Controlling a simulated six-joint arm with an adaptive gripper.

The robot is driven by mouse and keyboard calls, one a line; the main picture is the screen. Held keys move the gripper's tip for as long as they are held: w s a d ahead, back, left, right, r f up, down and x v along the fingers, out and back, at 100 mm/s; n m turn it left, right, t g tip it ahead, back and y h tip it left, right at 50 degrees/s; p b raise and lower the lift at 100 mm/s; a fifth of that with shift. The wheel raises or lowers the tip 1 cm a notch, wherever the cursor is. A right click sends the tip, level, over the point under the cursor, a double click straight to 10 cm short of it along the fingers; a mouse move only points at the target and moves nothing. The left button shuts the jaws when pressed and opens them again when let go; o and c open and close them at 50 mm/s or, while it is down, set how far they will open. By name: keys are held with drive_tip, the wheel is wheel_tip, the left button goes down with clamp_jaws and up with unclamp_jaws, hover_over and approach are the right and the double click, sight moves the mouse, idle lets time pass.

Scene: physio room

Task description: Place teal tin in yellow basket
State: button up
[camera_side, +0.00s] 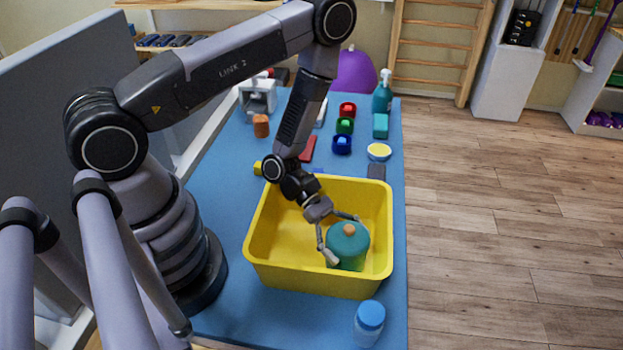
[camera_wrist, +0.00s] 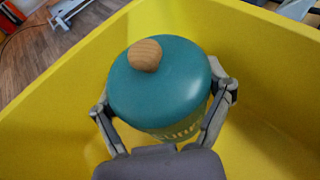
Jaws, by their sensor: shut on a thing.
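The teal tin (camera_side: 348,243) has a round teal lid with a wooden knob. It is inside the yellow basket (camera_side: 275,262), toward the right side as the side view shows it. In the wrist view the tin (camera_wrist: 165,85) sits between the fingers of my gripper (camera_wrist: 165,112), which is shut on it from both sides. My gripper (camera_side: 345,238) reaches down into the basket in the side view. The basket walls (camera_wrist: 45,120) surround the tin in the wrist view. Whether the tin's base touches the basket floor is hidden.
A blue-capped bottle (camera_side: 369,322) stands just in front of the basket. Behind it on the blue table (camera_side: 215,165) are a yellow-white round dish (camera_side: 379,152), red, green and blue small cups (camera_side: 344,126), a teal block (camera_side: 381,126) and a teal spray bottle (camera_side: 382,93).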

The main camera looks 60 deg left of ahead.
drive_tip(key=shift+f, duration=0.35)
drive_tip(key=shift+f, duration=0.15)
drive_tip(key=o, duration=1.1)
